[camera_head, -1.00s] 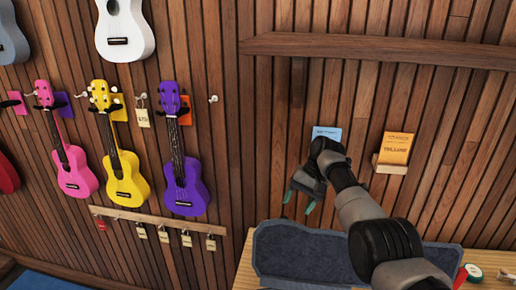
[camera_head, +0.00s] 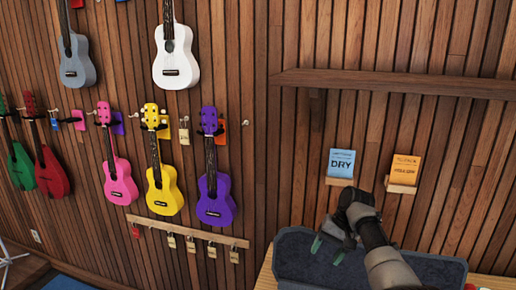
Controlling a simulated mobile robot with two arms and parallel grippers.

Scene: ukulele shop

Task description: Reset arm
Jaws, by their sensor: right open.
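My right gripper (camera_head: 327,248) is open and empty. It hangs over the open, dark blue-grey lined case (camera_head: 292,262) on the wooden table, with its fingers pointing down and to the left. My right arm comes in from the lower right and covers part of the case. My left gripper is not in view.
Ukuleles hang on the slatted wall, among them a purple one (camera_head: 215,190), a yellow one (camera_head: 162,185) and a white one (camera_head: 175,60). A blue "DRY" packet (camera_head: 341,163) and an orange packet (camera_head: 405,168) sit on small wall ledges above the case.

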